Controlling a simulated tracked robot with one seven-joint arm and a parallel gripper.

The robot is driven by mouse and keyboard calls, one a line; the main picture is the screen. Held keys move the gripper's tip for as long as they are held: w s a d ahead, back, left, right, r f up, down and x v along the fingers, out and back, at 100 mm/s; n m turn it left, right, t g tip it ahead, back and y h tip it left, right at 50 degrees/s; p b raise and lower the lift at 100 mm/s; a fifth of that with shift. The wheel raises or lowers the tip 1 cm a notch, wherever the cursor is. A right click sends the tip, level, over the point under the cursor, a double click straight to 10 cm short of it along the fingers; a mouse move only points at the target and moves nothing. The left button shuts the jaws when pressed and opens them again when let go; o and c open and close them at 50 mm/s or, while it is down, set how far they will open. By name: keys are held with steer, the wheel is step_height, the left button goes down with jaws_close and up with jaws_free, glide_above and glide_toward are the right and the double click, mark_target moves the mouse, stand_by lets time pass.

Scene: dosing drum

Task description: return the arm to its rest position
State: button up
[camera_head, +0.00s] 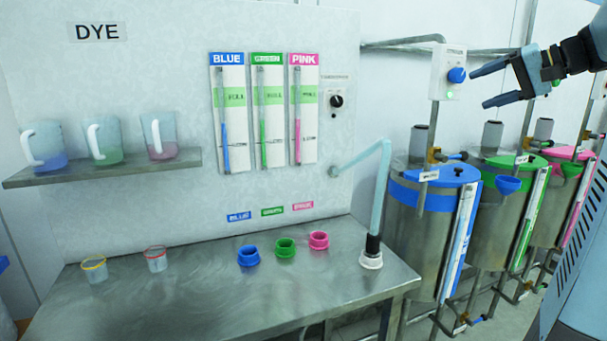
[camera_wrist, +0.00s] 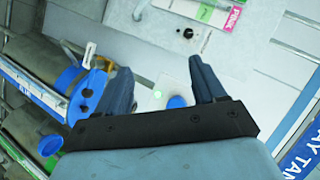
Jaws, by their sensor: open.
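My gripper (camera_head: 488,86) is at the upper right in the head view, raised above the drums, with its two blue fingers spread apart and nothing between them. In the head view its fingertips point left, close to a white control box (camera_head: 448,72) with a blue knob (camera_head: 457,75). The wrist view shows both open fingers (camera_wrist: 160,85) with the blue knob (camera_wrist: 176,102) seen between them. I cannot tell from these frames whether the fingers touch the box. My arm reaches in from the right edge of the head view.
Blue (camera_head: 425,230), green (camera_head: 500,230) and pink (camera_head: 552,205) banded drums stand below my gripper. A steel table (camera_head: 200,300) holds coloured rings and two small cups. A shelf (camera_head: 100,168) at left carries three jugs. A pale blue pipe (camera_head: 380,190) rises at the table's right end.

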steer(key=s+a+f+n+g+h, duration=0.1)
steer(key=s+a+f+g+h, duration=0.25)
steer(key=s+a+f, duration=0.9)
steer(key=s+a+f+n+h, duration=0.3)
steer(key=s+a+f+h, duration=0.2)
steer(key=s+f, duration=0.4)
steer(key=shift+s+a+f, duration=0.2)
steer(key=shift+s+a, duration=0.25)
steer(key=shift+s, duration=0.6)
